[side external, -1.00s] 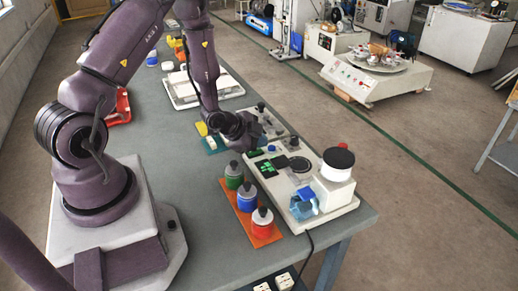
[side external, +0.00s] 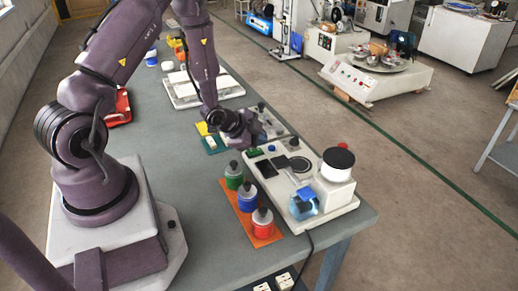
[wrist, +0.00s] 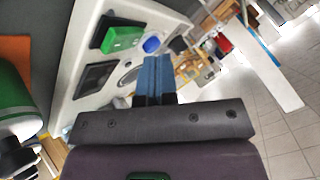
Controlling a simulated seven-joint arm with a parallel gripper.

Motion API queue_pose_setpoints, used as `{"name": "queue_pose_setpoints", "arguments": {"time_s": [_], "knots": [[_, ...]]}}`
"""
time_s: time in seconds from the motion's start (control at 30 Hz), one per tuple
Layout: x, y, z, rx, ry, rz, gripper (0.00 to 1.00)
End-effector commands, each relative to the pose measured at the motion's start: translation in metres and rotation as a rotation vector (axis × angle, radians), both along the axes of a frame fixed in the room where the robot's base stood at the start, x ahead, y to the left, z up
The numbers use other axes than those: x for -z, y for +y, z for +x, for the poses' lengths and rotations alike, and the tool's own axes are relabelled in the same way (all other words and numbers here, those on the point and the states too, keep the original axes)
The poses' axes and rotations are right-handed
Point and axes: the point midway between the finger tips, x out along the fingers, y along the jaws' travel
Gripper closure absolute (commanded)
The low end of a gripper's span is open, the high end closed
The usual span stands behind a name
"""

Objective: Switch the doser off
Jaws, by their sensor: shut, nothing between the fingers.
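The doser (side external: 330,198) is a white console with a white drum and black lid at its right end. Its display (side external: 266,168) is dark; a dark panel also shows in the wrist view (wrist: 97,76). A green switch (wrist: 122,39) in a black frame and a round blue button (wrist: 151,45) sit on its top. My gripper (wrist: 155,76) is shut and empty, its blue fingers together over the console near the blue button. In the side external view my gripper (side external: 247,140) is at the console's far left end; whether it touches is unclear.
An orange tray (side external: 262,241) with green, blue and red containers stands left of the doser. Another white device with knobs (side external: 272,127) is close behind my gripper. A blue part (side external: 303,205) sits at the doser's front.

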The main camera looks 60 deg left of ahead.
Motion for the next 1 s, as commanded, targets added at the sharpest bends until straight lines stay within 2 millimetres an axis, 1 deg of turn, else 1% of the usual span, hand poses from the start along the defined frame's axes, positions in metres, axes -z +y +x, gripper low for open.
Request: {"name": "queue_pose_setpoints", "arguments": {"time_s": [0.37, 0.8, 1.0], "knots": [[-0.004, 0.000, 0.000, 0.001, -0.001, 0.000, 1.00], [-0.045, 0.000, 0.000, 0.001, -0.002, 0.000, 1.00], [-0.052, 0.000, 0.000, 0.002, 0.000, 0.000, 1.00]]}}
